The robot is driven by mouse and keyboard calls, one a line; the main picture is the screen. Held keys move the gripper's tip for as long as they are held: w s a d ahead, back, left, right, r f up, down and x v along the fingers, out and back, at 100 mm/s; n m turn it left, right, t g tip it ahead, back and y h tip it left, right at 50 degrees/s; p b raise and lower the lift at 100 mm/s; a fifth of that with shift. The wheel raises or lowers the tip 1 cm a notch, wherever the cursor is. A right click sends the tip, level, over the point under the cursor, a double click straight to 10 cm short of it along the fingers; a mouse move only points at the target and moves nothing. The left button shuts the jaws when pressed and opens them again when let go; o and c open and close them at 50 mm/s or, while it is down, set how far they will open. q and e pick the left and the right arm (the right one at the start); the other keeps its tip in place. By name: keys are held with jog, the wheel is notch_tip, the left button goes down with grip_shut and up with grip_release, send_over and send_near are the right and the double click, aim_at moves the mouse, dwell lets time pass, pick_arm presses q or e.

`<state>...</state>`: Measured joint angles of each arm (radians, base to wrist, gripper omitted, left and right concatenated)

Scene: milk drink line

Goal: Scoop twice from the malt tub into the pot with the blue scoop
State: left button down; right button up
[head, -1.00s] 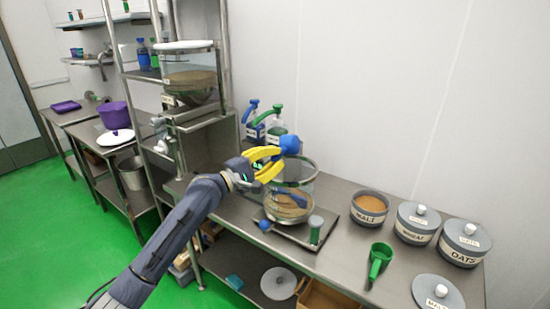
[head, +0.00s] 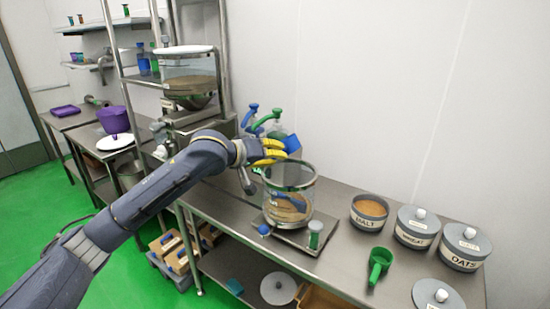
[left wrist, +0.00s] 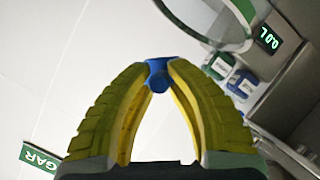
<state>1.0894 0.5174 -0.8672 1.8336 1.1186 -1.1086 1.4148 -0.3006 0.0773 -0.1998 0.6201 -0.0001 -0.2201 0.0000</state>
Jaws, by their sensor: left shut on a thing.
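My left gripper (head: 274,150) is shut on the handle of the blue scoop (head: 291,142), above the back rim of the glass pot (head: 289,176). In the left wrist view the blue handle (left wrist: 158,75) sits between the yellow fingertips. The scoop's bowl is partly hidden by the fingers, and I cannot tell what is in it. The pot holds brown powder, and a blue shape shows through its glass. The open malt tub (head: 367,224), full of brown powder, stands to the right of the pot. My right gripper is not in view.
A green scoop (head: 379,265) and a grey lid (head: 438,294) lie in front of the tubs. Lidded wheat (head: 416,228) and oats (head: 464,247) tubs stand at right. Blue and green pump bottles (head: 269,125) stand behind the pot. A shelf rack (head: 225,75) rises at left.

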pick_arm(q)
jog(key=shift+s+d+r+m+y, duration=0.1)
jog(key=shift+d+r+m+y, duration=0.15)
jog(key=shift+r+m+y, duration=0.85)
jog(key=shift+d+r+m+t+y, duration=0.1)
jog(key=shift+r+m+t+y, duration=0.65)
jog(key=shift+m, duration=0.45)
jog(key=shift+f, duration=0.1)
jog(key=shift+s, duration=0.1)
